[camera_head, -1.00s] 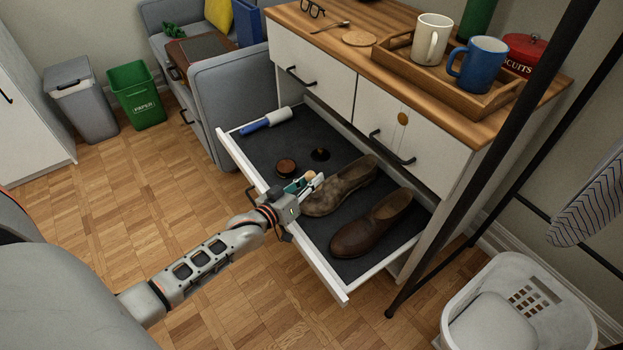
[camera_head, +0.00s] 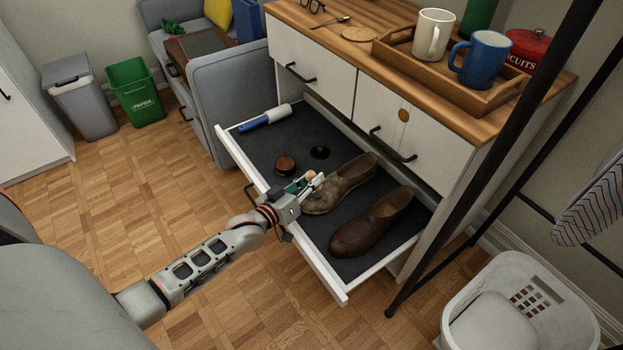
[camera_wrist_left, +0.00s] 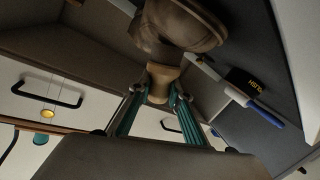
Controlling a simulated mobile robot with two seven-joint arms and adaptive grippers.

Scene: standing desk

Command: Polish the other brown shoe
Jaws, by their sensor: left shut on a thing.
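Two brown shoes lie in the open drawer. The left shoe (camera_head: 346,186) looks dull and blotchy; the right shoe (camera_head: 372,224) is darker and more even. My left gripper (camera_head: 309,184) is at the toe of the left shoe. It is shut on a small tan brush (camera_wrist_left: 160,80), partly hidden by the fingers. In the left wrist view the brush is right up against the shoe (camera_wrist_left: 178,28); I cannot tell whether they touch. A round brown tin (camera_head: 285,164) and a small black round item (camera_head: 320,152) lie behind. My right gripper is out of view.
A blue-handled lint roller (camera_head: 265,117) lies at the drawer's far left. The drawer's white front edge (camera_head: 318,272) is below my left wrist. A wooden tray (camera_head: 450,83) with mugs stands on the cabinet. A dark rack pole and white laundry basket (camera_head: 462,305) are at right.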

